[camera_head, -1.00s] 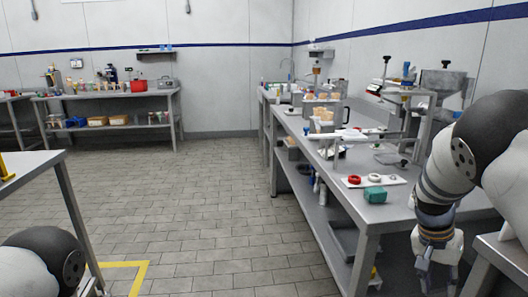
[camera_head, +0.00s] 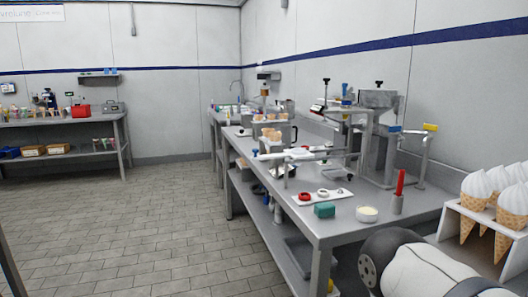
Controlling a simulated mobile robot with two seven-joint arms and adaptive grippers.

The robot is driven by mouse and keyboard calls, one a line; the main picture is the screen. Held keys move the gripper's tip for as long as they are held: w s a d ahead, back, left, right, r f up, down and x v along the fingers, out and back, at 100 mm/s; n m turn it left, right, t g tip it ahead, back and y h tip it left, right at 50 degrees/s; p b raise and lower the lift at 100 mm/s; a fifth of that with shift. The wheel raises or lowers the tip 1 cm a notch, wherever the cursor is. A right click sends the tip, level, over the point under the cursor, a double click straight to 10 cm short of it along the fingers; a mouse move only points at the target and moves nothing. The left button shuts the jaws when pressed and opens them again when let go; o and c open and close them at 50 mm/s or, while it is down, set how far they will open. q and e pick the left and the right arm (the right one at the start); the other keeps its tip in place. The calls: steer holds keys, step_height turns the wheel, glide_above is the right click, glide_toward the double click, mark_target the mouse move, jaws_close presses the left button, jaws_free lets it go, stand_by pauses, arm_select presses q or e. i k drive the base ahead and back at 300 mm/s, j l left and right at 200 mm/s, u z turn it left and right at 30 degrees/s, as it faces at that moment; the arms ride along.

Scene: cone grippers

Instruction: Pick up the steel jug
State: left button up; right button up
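A grey metallic vessel with a dark handle (camera_head: 294,134), which may be the steel jug, stands toward the far part of the long steel table (camera_head: 335,228). It is small in the view and partly hidden behind a rack of cones (camera_head: 268,134), so I cannot be sure of its shape. Part of my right arm shows at the bottom right, in front of the table's near end, well away from the vessel. Neither of my grippers is in view.
On the table's near end are a white tray (camera_head: 325,198) with rings, a green block (camera_head: 324,210), a shallow cream-filled dish (camera_head: 367,214) and a red stick in a grey holder (camera_head: 398,190). White-topped cones (camera_head: 477,188) stand in a white rack at right. The floor at left is clear.

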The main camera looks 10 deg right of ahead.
mark_target(285, 130)
steer(key=u, duration=0.5)
steer(key=i, duration=4.75)
steer(key=i+z, duration=0.2)
steer(key=z, duration=0.25)
steer(key=i+z, duration=0.2)
steer(key=z, duration=0.25)
steer(key=i+j+z, duration=0.15)
steer(key=z, duration=0.3)
steer(key=i+j+z, duration=0.15)
steer(key=z, duration=0.3)
steer(key=i+j+z, duration=0.1)
steer(key=j+z, duration=0.35)
steer(key=l, duration=0.1)
